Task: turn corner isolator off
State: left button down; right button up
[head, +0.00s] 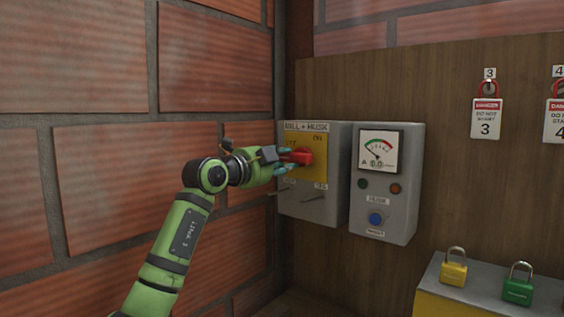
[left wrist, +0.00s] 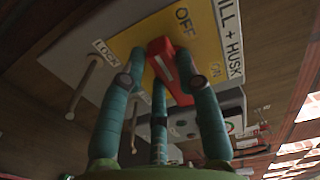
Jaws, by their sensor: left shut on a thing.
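The corner isolator is a grey box (head: 322,208) marked "MILL + HUSK" with a yellow plate (head: 318,172) and a red handle (head: 304,154) on it. My left gripper (head: 287,160) reaches it from the left and is shut on the red handle. In the left wrist view, its teal fingers surround the handle (left wrist: 165,62), whose face carries a pale stripe. My right gripper is not in view.
A grey meter box (head: 404,205) with a dial and a blue button stands close to the isolator's right. Thin rods (head: 312,197) stick out below the handle. A brick wall (head: 110,190) is close on the left. Padlocks (head: 453,268) and danger tags (head: 486,118) are at the right.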

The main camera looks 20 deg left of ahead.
pick_arm(q)
jog(key=c, duration=0.9)
grip_release()
jog(key=v, duration=1.2)
